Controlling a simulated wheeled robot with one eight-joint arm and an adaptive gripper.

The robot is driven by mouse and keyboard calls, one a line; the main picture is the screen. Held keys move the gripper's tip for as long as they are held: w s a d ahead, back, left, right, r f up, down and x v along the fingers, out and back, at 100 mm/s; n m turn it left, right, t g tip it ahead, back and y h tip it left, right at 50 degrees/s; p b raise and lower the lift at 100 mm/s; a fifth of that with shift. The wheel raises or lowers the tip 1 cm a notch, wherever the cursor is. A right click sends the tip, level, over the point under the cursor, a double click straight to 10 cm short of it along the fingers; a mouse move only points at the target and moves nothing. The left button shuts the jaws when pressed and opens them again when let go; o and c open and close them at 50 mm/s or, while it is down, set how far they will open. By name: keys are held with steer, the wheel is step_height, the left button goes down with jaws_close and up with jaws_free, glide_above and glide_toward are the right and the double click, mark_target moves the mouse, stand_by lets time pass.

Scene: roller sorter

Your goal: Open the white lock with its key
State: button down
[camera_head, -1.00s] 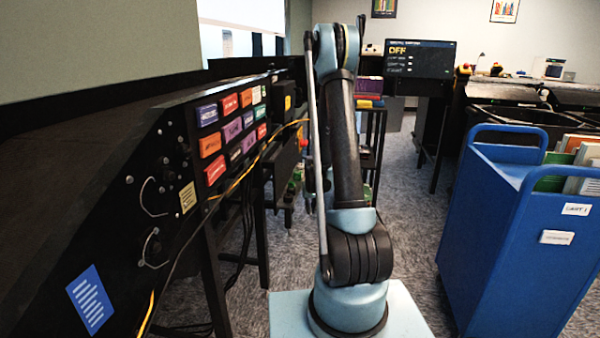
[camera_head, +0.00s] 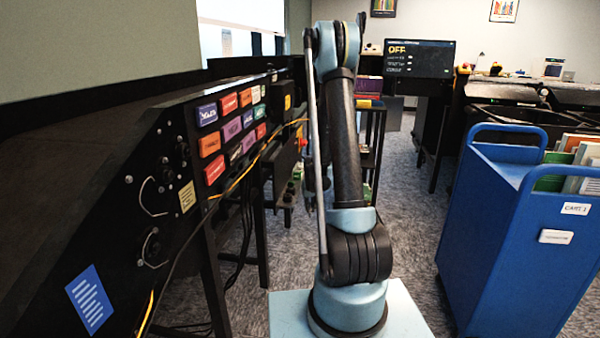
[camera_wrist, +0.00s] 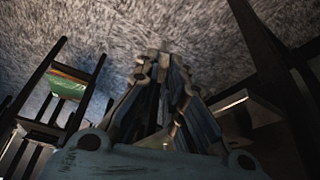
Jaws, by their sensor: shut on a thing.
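My gripper (camera_wrist: 158,62) shows in the wrist view, with its fingers drawn together, pointing over the grey carpet. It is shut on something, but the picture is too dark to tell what. Small red and green objects (camera_head: 292,188) show low beside the black bench, too small to identify.
A black sorter panel (camera_head: 130,185) with coloured labelled blocks and a yellow cable runs along the left. A blue cart (camera_head: 500,240) with folders stands at the right. A screen (camera_head: 420,59) reads OFF at the back. Carpet (camera_head: 410,200) is clear between arm and cart.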

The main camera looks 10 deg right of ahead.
steer(key=shift+r, duration=1.95)
